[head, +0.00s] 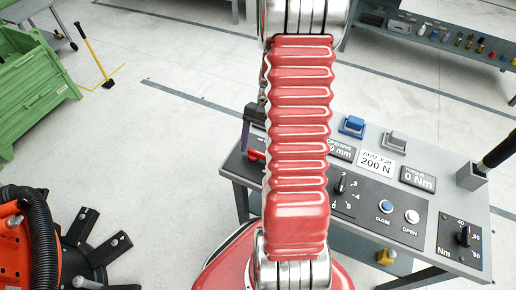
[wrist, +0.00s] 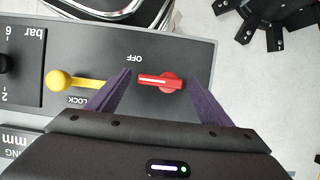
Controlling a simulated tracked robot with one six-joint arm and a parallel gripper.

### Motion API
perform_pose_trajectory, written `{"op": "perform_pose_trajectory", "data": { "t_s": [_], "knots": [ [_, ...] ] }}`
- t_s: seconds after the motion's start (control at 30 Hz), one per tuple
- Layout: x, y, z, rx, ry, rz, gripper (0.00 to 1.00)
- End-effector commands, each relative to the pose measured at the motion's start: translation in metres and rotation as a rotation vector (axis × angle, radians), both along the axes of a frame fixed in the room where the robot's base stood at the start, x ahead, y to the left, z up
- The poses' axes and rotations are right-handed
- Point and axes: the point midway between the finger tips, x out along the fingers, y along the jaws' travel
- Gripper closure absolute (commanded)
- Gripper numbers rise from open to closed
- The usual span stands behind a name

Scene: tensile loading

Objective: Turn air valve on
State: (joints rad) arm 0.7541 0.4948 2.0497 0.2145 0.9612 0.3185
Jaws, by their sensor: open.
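The red valve handle (wrist: 160,82) sits on the dark panel beside the word OFF, its bar pointing left in the wrist view. Part of it also shows in the head view (head: 256,155), left of my red arm. My gripper (wrist: 157,74) is open, with one purple finger on each side of the handle; it looks empty, and I cannot tell whether a finger touches the handle. In the head view my arm hides most of the gripper.
A yellow lever (wrist: 75,81) marked LOCK stands left of the valve, close to the left finger. The console (head: 370,200) carries a blue button (head: 386,206), a white button (head: 412,216), dials and display plates. A green crate (head: 35,85) stands at far left.

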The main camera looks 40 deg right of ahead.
Motion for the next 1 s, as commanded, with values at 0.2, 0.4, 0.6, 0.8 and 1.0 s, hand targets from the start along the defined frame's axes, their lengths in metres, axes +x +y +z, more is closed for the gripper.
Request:
{"op": "perform_pose_trajectory", "data": {
  "t_s": [0.2,0.4,0.6,0.8,1.0],
  "knots": [
    [0.0001,-0.0001,0.0003,0.000,0.000,0.000,0.39],
    [0.0001,-0.0001,0.0004,0.000,0.000,0.000,0.53],
    [0.0000,-0.0002,0.0004,0.000,0.001,0.000,0.67],
    [-0.0006,0.0004,0.0004,0.002,0.001,0.005,0.68],
    [0.0000,-0.0006,0.0002,0.002,0.001,0.049,0.68]
  ]
}}
